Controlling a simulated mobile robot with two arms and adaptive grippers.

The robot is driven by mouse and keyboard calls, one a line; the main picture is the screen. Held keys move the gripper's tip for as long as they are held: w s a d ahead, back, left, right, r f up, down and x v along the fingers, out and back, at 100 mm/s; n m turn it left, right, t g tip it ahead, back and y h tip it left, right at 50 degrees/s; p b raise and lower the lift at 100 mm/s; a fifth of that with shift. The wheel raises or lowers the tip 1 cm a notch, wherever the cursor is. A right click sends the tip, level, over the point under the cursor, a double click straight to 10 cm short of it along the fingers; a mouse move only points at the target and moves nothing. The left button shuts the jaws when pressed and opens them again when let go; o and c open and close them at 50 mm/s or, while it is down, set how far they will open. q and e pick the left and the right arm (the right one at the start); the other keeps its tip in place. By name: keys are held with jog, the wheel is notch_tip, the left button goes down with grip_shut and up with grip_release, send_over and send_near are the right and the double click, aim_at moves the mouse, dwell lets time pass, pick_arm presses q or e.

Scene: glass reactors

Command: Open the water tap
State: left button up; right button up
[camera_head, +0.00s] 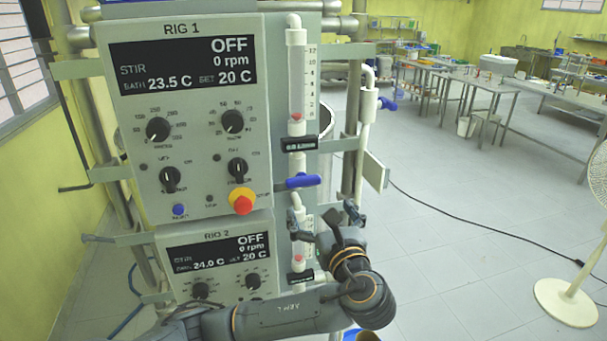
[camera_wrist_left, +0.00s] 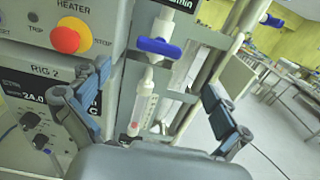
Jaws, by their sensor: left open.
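A blue tap handle (camera_head: 303,181) sits on the white vertical pipe below the upper flow tube of RIG 1. It lies crosswise to the pipe, and it also shows in the left wrist view (camera_wrist_left: 160,46). A second blue tap handle (camera_head: 387,103) is on a white pipe farther right, also in the wrist view (camera_wrist_left: 272,20). No label shows which is the water tap. My left gripper (camera_head: 326,218) is open and empty, below the first handle and apart from it. Its fingers (camera_wrist_left: 156,80) are spread in the wrist view. My right gripper is not in view.
The RIG 1 panel (camera_head: 190,120), with knobs and a red-yellow button (camera_head: 242,201), stands left of the pipe. The RIG 2 panel (camera_head: 215,265) is below it. A lower flow tube (camera_wrist_left: 142,108) runs behind my fingers. A fan (camera_head: 566,300) stands at right; the floor between is mostly clear.

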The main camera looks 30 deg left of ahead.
aim_at(304, 183)
pick_arm(q)
jog(key=p+x, duration=0.3)
jog(key=x, duration=0.8)
jog(key=shift+a+p, duration=0.1)
jog(key=shift+p, duration=0.3)
jog(key=shift+w+a, duration=0.35)
jog(key=shift+w, duration=0.05)
jog(key=c, duration=1.1)
